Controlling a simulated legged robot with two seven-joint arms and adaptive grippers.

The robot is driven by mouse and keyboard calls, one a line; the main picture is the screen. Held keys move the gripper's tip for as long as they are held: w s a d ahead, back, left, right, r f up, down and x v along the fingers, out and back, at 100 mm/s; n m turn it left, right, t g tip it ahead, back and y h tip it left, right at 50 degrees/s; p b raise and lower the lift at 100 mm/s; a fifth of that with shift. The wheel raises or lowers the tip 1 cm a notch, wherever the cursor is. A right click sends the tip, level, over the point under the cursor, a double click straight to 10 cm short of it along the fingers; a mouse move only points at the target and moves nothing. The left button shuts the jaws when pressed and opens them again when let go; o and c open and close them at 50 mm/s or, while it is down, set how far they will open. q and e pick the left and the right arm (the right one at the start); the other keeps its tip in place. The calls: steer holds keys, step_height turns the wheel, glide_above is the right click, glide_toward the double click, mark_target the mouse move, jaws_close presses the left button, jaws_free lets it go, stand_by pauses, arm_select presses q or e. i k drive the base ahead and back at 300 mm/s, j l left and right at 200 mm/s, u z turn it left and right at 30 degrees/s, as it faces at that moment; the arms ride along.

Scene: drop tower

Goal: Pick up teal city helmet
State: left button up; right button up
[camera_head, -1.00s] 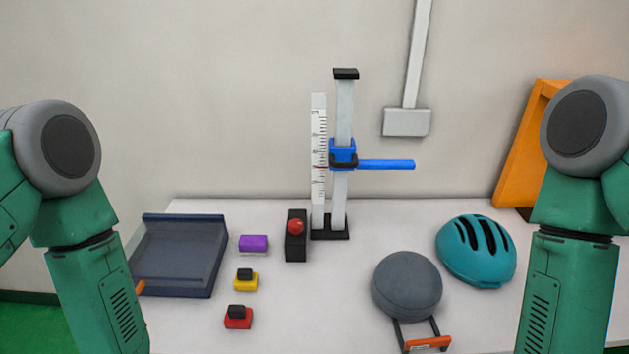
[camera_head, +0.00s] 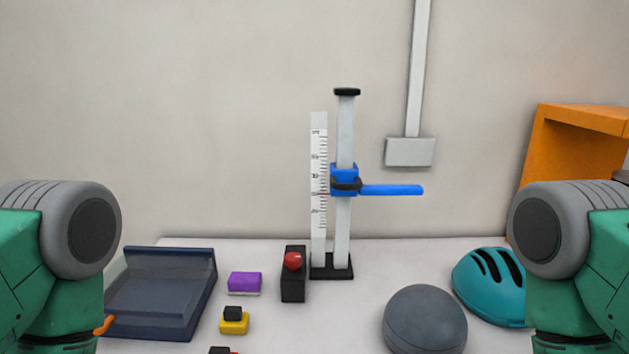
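The teal city helmet (camera_head: 487,287) lies on the right part of the table, dome up, with dark vents on top. My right arm covers its right edge in the picture. Only upper parts of my two arms show, at the left and right edges. Neither gripper is in view, so I cannot see where they are relative to the helmet.
A grey round object (camera_head: 425,320) sits left of the helmet, close to it. A drop tower (camera_head: 343,220) with a blue arm stands mid-table, beside a black box with a red button (camera_head: 293,262). A dark tray (camera_head: 160,298) and small blocks (camera_head: 244,282) lie left. An orange frame (camera_head: 575,150) stands right.

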mark_target(501, 277)
steer(key=z, duration=1.1)
